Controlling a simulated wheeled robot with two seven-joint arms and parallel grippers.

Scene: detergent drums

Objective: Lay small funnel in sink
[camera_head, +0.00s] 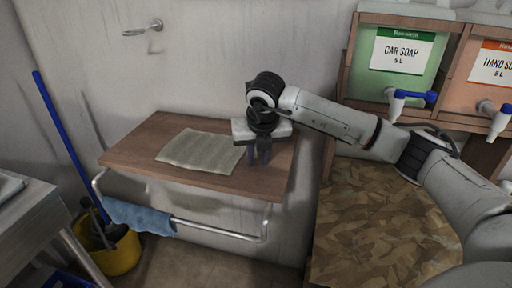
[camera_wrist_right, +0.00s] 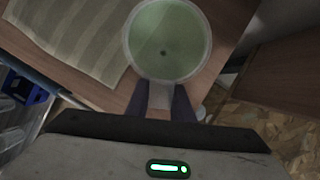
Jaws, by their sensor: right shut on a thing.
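The small funnel (camera_wrist_right: 168,38) shows in the right wrist view as a pale green, translucent round bowl with a small dark hole in its middle. My right gripper (camera_wrist_right: 162,100) is shut on its tab at the near side. In the head view my right gripper (camera_head: 258,156) points down over the right part of the wooden shelf, and the funnel is hidden there. I cannot tell whether the funnel touches the shelf. At the left edge of the head view is a metal counter (camera_head: 28,212) with a raised rim, perhaps the sink. My left gripper is not in view.
The wooden shelf (camera_head: 130,152) carries a striped cloth (camera_head: 200,151). A rail (camera_head: 215,229) with a blue towel (camera_head: 140,216) runs along its front. A yellow bucket (camera_head: 122,254) and blue pole stand at left. Soap drums (camera_head: 402,55) with taps are at right.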

